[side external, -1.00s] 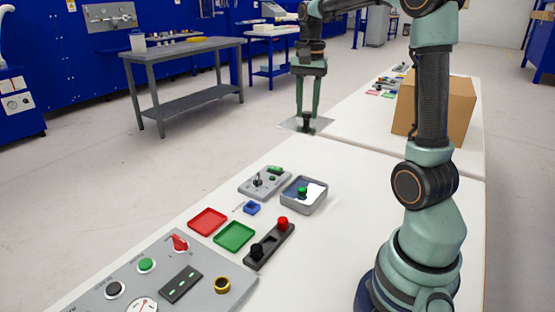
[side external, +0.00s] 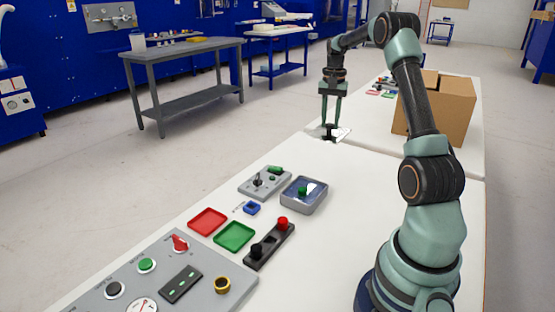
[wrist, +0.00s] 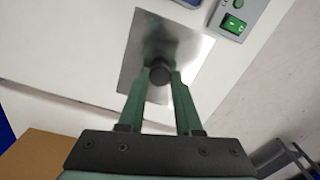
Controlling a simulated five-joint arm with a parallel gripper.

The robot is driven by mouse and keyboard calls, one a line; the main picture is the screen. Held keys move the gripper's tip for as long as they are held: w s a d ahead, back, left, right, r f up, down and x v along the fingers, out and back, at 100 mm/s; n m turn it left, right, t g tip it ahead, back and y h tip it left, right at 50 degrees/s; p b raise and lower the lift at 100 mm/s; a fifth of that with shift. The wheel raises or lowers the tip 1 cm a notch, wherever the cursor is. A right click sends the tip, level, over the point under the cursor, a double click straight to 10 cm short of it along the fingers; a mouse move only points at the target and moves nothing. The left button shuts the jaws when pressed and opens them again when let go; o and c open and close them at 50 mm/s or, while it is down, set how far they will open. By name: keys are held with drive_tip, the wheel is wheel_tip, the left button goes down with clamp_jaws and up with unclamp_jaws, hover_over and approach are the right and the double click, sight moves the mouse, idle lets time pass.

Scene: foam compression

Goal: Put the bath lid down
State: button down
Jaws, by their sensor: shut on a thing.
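The bath lid is a thin square metal plate with a dark knob in its middle. My gripper (side external: 330,124) is shut on that knob in the side view, with the bath lid (side external: 341,136) hanging below the fingers near the table's far left edge. In the wrist view the lid (wrist: 186,50) lies flat beyond the fingertips, and my gripper (wrist: 158,75) has a finger on each side of the knob. The bath (side external: 304,195) is an open grey square tub with a green object inside. Whether the lid touches the table is hard to tell.
A control box (side external: 264,182) stands beside the bath. Red (side external: 208,221) and green (side external: 234,236) trays and a black bar (side external: 268,246) lie nearer. A cardboard box (side external: 452,108) stands on the far table. The white table right of the bath is clear.

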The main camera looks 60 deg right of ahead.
wheel_tip(320, 180, down, 15)
drive_tip(key=shift+f, duration=0.15)
idle(0.4)
drive_tip(key=shift+f, duration=0.1)
drive_tip(key=c, duration=0.6)
unclamp_jaws()
